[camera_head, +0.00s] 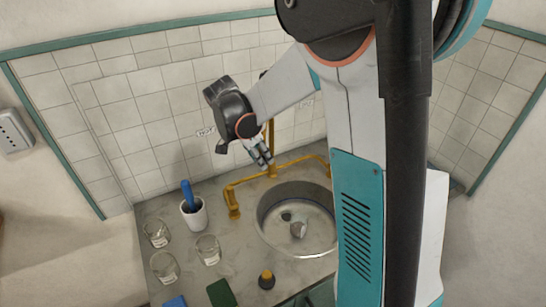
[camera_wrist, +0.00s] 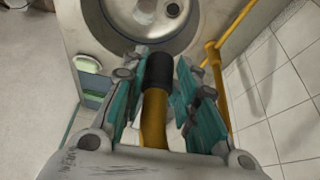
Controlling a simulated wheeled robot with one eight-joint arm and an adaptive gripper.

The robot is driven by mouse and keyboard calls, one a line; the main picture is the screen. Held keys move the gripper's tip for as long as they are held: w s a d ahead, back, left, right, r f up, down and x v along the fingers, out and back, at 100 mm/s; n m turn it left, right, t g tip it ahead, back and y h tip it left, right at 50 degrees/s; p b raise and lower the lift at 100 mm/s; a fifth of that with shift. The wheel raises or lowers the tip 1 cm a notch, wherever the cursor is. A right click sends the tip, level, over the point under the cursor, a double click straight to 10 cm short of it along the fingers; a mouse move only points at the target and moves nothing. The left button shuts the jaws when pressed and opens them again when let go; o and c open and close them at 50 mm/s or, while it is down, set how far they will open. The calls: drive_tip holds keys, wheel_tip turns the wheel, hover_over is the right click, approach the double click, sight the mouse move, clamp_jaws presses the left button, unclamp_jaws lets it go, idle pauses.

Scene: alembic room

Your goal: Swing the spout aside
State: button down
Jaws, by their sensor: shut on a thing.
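The spout is a yellow pipe (camera_wrist: 153,120) with a black end, seen in the wrist view between my teal fingers. My gripper (camera_wrist: 158,85) is shut on it, with fingers on both sides. In the head view my gripper (camera_head: 262,157) is at the yellow upright pipe (camera_head: 271,135) near the tiled wall. The yellow tap pipework (camera_head: 234,190) runs along the back of the counter, behind the round metal sink (camera_head: 268,225). My fingers partly hide the spout in the head view.
A white cup with a blue-handled tool (camera_head: 194,216) and several glass beakers (camera_head: 207,250) stand left of the sink. A yellow-topped dark object (camera_head: 266,280) and a green pad (camera_head: 221,293) lie in front. The tiled wall (camera_head: 130,115) is close behind my gripper.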

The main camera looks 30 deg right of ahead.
drive_tip(key=shift+w+a, duration=0.4)
drive_tip(key=shift+a, duration=0.15)
drive_tip(key=c, duration=1.3)
unclamp_jaws()
drive_tip(key=shift+r, duration=0.15)
drive_tip(key=v, duration=1.1)
drive_tip(key=shift+a+r, duration=0.2)
drive_tip(key=shift+r, duration=0.15)
